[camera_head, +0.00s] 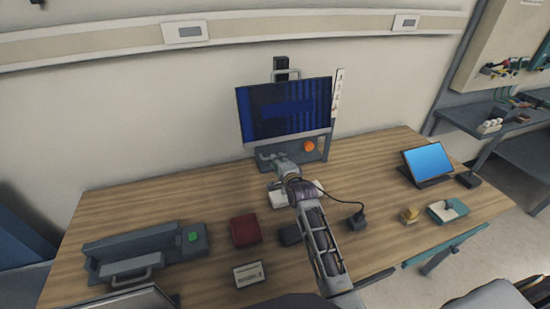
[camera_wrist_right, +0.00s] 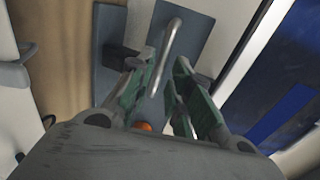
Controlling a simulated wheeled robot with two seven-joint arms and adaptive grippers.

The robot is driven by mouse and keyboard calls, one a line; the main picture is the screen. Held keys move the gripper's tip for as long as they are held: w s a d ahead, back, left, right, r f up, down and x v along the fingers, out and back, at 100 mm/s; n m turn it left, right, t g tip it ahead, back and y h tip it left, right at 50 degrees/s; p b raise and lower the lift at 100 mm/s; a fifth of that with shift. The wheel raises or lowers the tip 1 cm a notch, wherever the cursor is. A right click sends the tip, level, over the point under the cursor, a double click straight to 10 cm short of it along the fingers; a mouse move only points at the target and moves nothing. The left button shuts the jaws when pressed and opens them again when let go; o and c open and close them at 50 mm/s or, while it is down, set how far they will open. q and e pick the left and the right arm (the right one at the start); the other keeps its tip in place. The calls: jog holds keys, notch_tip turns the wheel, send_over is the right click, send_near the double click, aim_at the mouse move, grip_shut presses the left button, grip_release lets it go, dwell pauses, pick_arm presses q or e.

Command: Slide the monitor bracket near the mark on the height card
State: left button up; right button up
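The monitor (camera_head: 285,110) stands at the back of the table, its screen dark blue with stripes. Its grey bracket (camera_head: 322,150) shows below the screen with an orange knob (camera_head: 309,146); a dark post end (camera_head: 281,64) and a handle (camera_head: 286,75) show above. The height card (camera_head: 338,95) is a narrow white strip beside the monitor's right edge. My right gripper (camera_head: 264,156) is at the monitor's lower left. In the wrist view its green fingers (camera_wrist_right: 168,82) are apart, with a metal bar handle (camera_wrist_right: 172,45) between them in the picture; contact is unclear. My left gripper is not in view.
A blue-screen tablet (camera_head: 427,162) stands at the right. A red box (camera_head: 245,230), a labelled card (camera_head: 249,274) and a grey case (camera_head: 140,252) lie in front and left. A black cable (camera_head: 335,196) runs beside my right arm. Bare wood lies left of the monitor.

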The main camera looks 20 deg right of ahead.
jog(key=shift+x, duration=2.15)
grip_shut()
